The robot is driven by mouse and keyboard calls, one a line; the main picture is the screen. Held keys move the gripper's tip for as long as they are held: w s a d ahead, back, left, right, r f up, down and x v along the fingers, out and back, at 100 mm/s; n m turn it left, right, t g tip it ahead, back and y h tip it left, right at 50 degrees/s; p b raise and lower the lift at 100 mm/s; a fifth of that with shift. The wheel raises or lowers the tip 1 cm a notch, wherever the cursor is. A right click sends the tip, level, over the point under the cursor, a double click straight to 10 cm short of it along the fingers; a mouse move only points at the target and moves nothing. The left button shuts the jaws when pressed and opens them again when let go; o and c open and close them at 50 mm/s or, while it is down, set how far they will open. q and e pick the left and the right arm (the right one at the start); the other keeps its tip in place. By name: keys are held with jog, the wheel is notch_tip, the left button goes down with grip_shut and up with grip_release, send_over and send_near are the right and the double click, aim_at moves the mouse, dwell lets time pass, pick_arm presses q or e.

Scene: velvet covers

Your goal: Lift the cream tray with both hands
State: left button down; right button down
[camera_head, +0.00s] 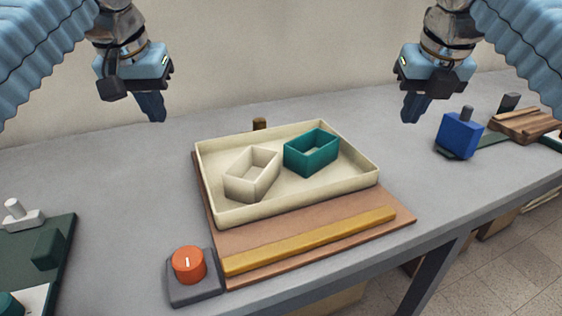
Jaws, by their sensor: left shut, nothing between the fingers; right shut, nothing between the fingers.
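The cream tray (330,187) lies on a brown board (300,245) in the middle of the grey table. It holds a small cream box (240,188) on its left and a teal box (308,162) on its right, both open-topped. My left gripper (152,112) is shut and empty, in the air behind and left of the tray. My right gripper (410,112) is shut and empty, in the air behind and right of the tray. Both fingers point down, and neither touches the tray.
A yellow bar (310,241) lies on the board in front of the tray. An orange knob (188,264) on a grey base stands at the front left. A brown peg (260,124) stands behind the tray. A blue block (460,135) is at right, a dark green board (45,250) at left.

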aim_at(352, 172)
pick_arm(q)
jog(key=shift+w+f, duration=0.1)
pick_arm(e)
jog(key=shift+w+f, duration=0.1)
jog(key=shift+f, duration=0.05)
